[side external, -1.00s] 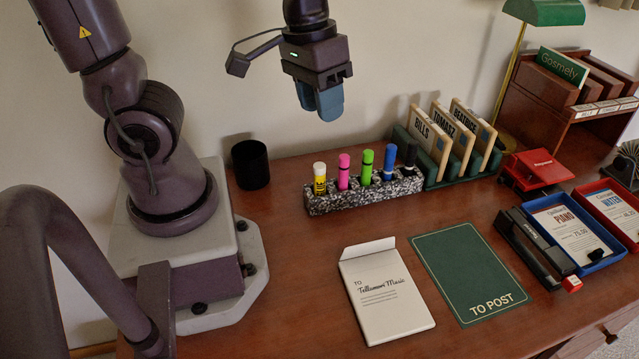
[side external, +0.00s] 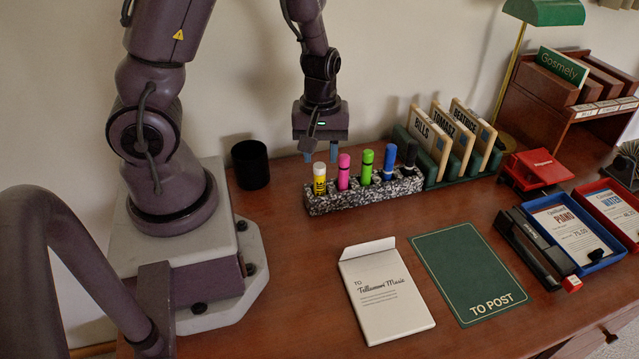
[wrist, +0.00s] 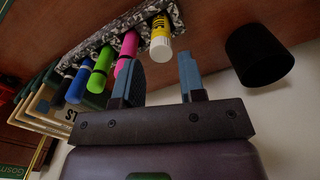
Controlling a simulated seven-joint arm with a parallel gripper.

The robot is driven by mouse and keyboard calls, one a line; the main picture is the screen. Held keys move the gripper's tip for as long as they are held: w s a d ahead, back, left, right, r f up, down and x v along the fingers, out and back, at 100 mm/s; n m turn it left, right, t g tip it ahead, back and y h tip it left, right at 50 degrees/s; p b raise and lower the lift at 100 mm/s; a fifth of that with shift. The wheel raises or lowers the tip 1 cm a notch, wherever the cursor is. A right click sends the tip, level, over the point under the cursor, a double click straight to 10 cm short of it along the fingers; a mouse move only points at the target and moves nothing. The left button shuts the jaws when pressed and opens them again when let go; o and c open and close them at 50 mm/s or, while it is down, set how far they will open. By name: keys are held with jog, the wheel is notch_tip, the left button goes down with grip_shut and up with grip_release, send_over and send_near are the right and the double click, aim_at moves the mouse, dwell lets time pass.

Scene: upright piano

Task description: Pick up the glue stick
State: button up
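The glue stick (side external: 319,178), yellow with a white cap, stands upright in the leftmost slot of the speckled holder (side external: 368,190). It also shows in the wrist view (wrist: 161,38), beyond my fingertips and between their lines. My gripper (side external: 321,157) is behind and above the holder in the side view, fingers pointing down. In the wrist view my gripper (wrist: 163,72) has its two blue fingers apart with nothing between them. The fingers look clear of the glue stick, though the pink marker (wrist: 126,50) is close to one finger.
Next to the glue stick stand a pink marker (side external: 343,172), a green marker (side external: 366,167), a blue marker (side external: 389,162) and a black marker (side external: 409,155). A black cup (side external: 250,165) stands left of the holder. An envelope (side external: 386,290) and a green mat (side external: 468,272) lie in front.

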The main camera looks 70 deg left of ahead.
aim_at(319, 166)
jog(key=shift+s+d+f, duration=0.1)
jog(key=shift+f, duration=1.4)
jog(key=shift+s+d+f, duration=0.1)
jog(key=shift+f, duration=1.4)
jog(key=shift+c, duration=0.5)
grip_shut()
